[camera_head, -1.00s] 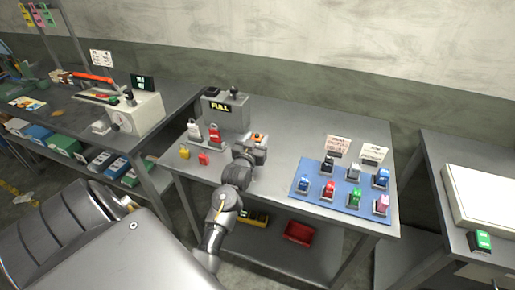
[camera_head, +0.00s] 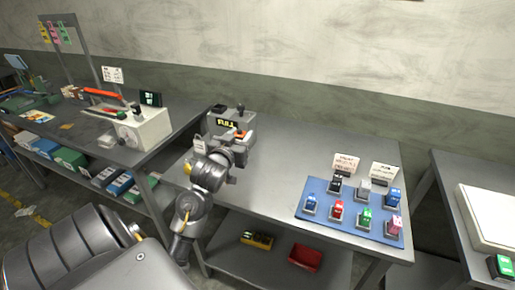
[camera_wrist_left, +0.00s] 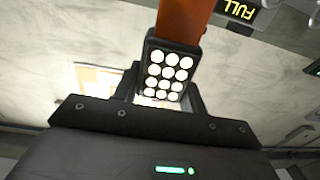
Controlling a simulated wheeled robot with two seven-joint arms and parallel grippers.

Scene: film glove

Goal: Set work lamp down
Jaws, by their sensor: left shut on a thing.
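The work lamp has an orange body and a black head with several round white lights. In the left wrist view the lamp (camera_wrist_left: 168,75) stands between my fingers, lights facing the camera. In the head view only a bit of its orange body (camera_head: 243,134) shows above my left gripper (camera_head: 238,146). The gripper is shut on the lamp, in front of the grey box marked FULL (camera_head: 226,123), over the left part of the middle table (camera_head: 290,150). I cannot tell whether the lamp touches the tabletop. My right gripper is out of view.
A blue mat (camera_head: 330,222) with several coloured padlock-like items lies on the table's right, two cards behind it. A pale padlock (camera_head: 200,146) shows beside my arm. The table middle is clear. A bench with a beige device (camera_head: 145,127) stands left; another table (camera_head: 450,200) stands right.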

